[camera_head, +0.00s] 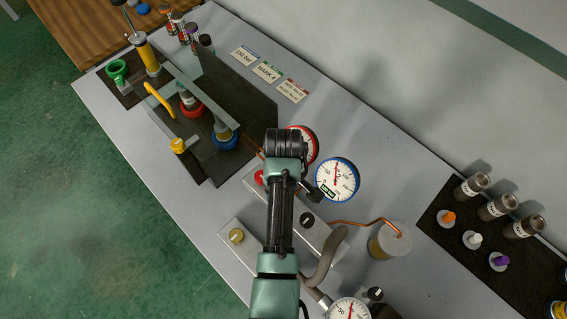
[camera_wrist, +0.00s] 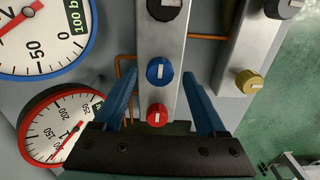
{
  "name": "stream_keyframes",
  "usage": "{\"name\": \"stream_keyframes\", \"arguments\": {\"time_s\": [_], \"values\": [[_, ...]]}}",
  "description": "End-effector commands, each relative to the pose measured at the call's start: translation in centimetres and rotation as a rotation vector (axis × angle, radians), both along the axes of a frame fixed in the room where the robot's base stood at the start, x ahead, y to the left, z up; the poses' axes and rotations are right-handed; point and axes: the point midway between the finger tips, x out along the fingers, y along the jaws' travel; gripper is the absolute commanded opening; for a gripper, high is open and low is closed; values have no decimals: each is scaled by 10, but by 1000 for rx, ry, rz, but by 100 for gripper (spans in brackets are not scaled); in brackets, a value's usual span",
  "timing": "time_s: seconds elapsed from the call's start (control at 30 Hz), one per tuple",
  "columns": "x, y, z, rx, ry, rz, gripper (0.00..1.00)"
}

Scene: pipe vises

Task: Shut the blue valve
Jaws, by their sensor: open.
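The blue valve (camera_wrist: 160,71) is a round blue knob with a white mark along the picture's vertical, on a grey metal block (camera_wrist: 160,40). My gripper (camera_wrist: 159,62) is open, with one blue finger on each side of the block. In the wrist view the blue knob lies between the fingers; I see no finger touching it. A red knob (camera_wrist: 157,115) sits just below it in the picture, nearer the gripper's palm. In the head view the blue valve is hidden by my arm, while the red knob (camera_head: 260,177) shows partly.
A black knob (camera_wrist: 165,6) is on the same block. A yellow knob (camera_wrist: 249,81) sits on a neighbouring block to the right. A blue-rimmed gauge (camera_wrist: 45,35) and red-rimmed gauge (camera_wrist: 55,128) stand close on the left. A copper pipe (camera_head: 355,223) runs to a canister.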

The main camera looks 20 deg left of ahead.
Motion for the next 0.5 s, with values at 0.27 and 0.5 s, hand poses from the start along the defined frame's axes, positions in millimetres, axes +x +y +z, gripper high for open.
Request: {"name": "stream_keyframes", "arguments": {"time_s": [0.27, 0.5], "values": [[0, 0, -11, 0, 0, 1, 74], [0, 0, -11, 0, 0, 0, 61]]}}
